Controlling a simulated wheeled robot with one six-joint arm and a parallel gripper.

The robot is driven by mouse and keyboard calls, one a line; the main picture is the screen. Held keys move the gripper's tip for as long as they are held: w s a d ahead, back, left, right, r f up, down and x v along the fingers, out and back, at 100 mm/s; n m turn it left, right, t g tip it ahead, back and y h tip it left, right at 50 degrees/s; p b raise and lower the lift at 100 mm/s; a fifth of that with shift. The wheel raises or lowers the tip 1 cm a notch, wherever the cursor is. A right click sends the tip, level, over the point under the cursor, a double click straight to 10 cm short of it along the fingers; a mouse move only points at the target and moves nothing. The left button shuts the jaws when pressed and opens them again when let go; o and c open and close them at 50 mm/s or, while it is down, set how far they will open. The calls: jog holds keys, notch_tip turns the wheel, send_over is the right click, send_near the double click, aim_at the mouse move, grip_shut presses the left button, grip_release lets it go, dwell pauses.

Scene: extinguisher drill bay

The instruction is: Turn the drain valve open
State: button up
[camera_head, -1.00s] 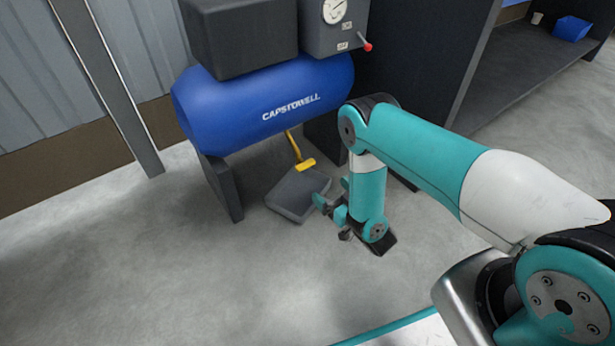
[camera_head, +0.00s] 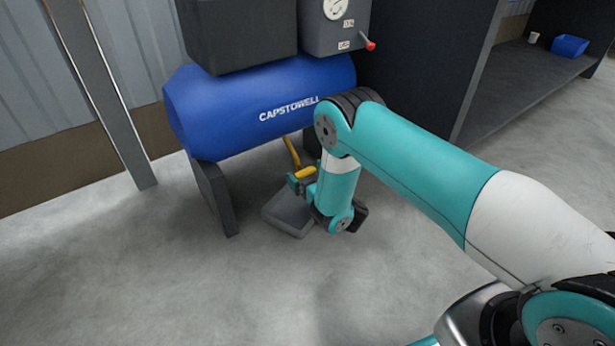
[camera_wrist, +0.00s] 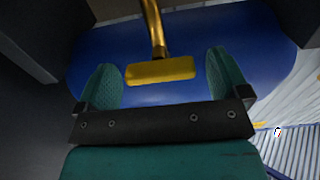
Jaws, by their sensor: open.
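The drain valve is a brass pipe (camera_wrist: 153,25) with a yellow bar handle (camera_wrist: 160,71), under the blue tank (camera_head: 230,112). In the wrist view the handle lies crosswise between the two green finger pads of my gripper (camera_wrist: 168,80), with a gap at each end. My gripper (camera_head: 301,183) is open; in the head view it is beside the yellow handle (camera_head: 305,173), partly covering it. The wrist view shows no clear contact between pads and handle.
A grey drip tray (camera_head: 288,213) lies on the floor below the valve. The tank's dark leg (camera_head: 213,197) stands to the left. A dark cabinet (camera_head: 415,60) stands to the right. The floor in front is clear.

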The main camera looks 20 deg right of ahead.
jog(key=c, duration=0.9)
jog(key=shift+c, duration=0.2)
jog(key=shift+n+p, duration=0.3)
jog(key=n+p, duration=0.1)
jog(key=n, duration=0.1)
jog(key=shift+r+n+p, duration=0.1)
jog(key=shift+n+p, duration=0.2)
jog(key=shift+p, duration=0.05)
jog(key=shift+n+p, duration=0.75)
jog(key=shift+n, duration=1.25)
jog(key=shift+f, duration=0.2)
jog(key=o, duration=0.9)
